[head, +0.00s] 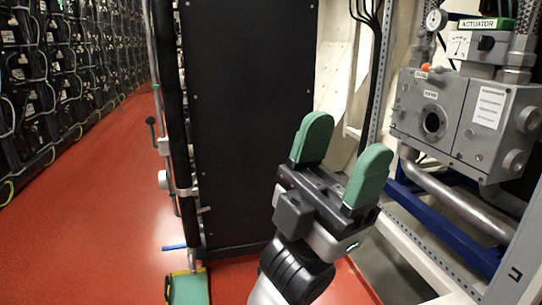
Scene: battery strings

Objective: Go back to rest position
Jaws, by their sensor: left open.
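My left gripper (341,160) is in the lower middle of the head view, with its two green-padded fingers pointing up and spread apart. Nothing is between the fingers. It is in front of the lower right edge of a tall black panel and to the left of the grey valve box. My right gripper is not in view.
A tall black panel (250,110) stands in the middle. A grey valve box (460,120) with a gauge (435,20) and an actuator (482,42) is at the right, above a blue beam (450,235). Battery racks (50,70) line the left.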

